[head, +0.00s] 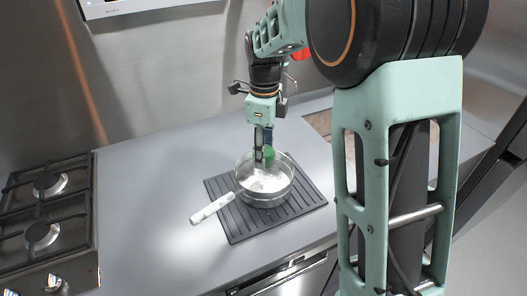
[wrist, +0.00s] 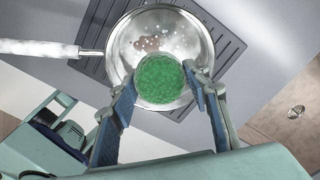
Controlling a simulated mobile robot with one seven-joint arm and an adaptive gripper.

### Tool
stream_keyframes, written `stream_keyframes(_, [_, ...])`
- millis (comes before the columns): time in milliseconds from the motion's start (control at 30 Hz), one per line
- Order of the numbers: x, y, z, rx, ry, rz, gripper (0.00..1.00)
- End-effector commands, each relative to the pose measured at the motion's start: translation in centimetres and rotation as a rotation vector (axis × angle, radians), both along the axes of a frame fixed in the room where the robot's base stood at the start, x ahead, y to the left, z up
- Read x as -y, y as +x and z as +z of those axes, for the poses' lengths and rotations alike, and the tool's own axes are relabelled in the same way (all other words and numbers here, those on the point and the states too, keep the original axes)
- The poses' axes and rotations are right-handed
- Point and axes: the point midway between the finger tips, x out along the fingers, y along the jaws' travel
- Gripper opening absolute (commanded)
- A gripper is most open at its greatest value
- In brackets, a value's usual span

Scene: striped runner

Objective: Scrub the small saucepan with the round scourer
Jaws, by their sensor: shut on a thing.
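The small saucepan (head: 278,198) is a shiny metal pan with a long white handle (head: 212,208) pointing to the lower left in the head view. It stands upright on a dark ribbed mat. In the wrist view the saucepan (wrist: 205,52) shows brownish spots and pale flecks on its inside. My gripper (head: 263,158) points down into the pan's opening. In the wrist view my gripper (wrist: 165,85) is shut on the green round scourer (wrist: 162,78). The scourer (head: 269,153) also shows in the head view, partly behind a finger. I cannot tell whether it touches the pan's bottom.
The dark ribbed mat (head: 240,230) lies on the grey counter (head: 145,190). A gas hob (head: 45,215) is at the left. A brown panel (wrist: 285,115) with a round metal fitting shows at the right in the wrist view. The counter between hob and mat is clear.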

Motion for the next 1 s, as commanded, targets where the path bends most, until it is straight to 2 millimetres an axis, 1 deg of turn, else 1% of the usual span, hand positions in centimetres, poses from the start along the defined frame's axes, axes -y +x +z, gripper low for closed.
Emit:
stream_keyframes(267, [0.0,0.0,-2.0,0.000,0.000,0.000,0.24])
stream_keyframes(800, [0.0,0.0,-7.4,0.000,0.000,0.001,0.24])
stream_keyframes(1000, [0.0,0.0,-8.3,0.000,-0.001,0.001,0.24])
